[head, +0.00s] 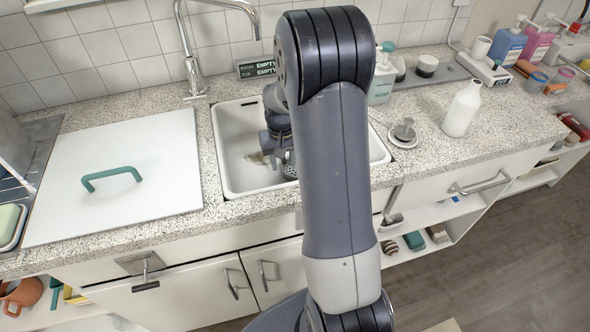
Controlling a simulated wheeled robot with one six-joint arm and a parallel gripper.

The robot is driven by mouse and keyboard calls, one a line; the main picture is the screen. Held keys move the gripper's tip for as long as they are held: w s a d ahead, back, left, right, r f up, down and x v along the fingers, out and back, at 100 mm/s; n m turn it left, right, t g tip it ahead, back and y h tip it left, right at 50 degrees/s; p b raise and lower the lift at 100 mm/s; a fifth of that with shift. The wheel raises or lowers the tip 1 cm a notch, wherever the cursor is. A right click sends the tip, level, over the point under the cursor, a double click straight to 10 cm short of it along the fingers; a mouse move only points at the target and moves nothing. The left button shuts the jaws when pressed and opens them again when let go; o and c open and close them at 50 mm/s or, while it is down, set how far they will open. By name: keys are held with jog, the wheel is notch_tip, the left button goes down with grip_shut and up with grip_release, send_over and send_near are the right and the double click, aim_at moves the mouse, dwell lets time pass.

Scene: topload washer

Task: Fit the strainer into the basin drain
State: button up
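The white basin (233,150) is sunk into the speckled counter, largely behind my arm. My gripper (282,160) is down inside it, mostly hidden by my own arm, so its fingers cannot be made out clearly. A dark grey, dotted piece (289,170) shows at the gripper's lower end; it looks like the strainer, but whether it is held cannot be told. A small beige thing (258,158) shows beside the gripper in the basin. The drain is hidden. A grey metal knobbed piece (404,131) sits on a round white base on the counter right of the basin.
A chrome faucet (190,60) stands behind the basin. A sign (257,67) reads basin empty, tub empty. A white lid (120,205) with a green handle lies left. A white bottle (462,108) and a soap bottle (381,85) stand right. The front right counter is clear.

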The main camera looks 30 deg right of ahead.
jog(key=shift+f, duration=0.15)
grip_shut()
dwell(0.5)
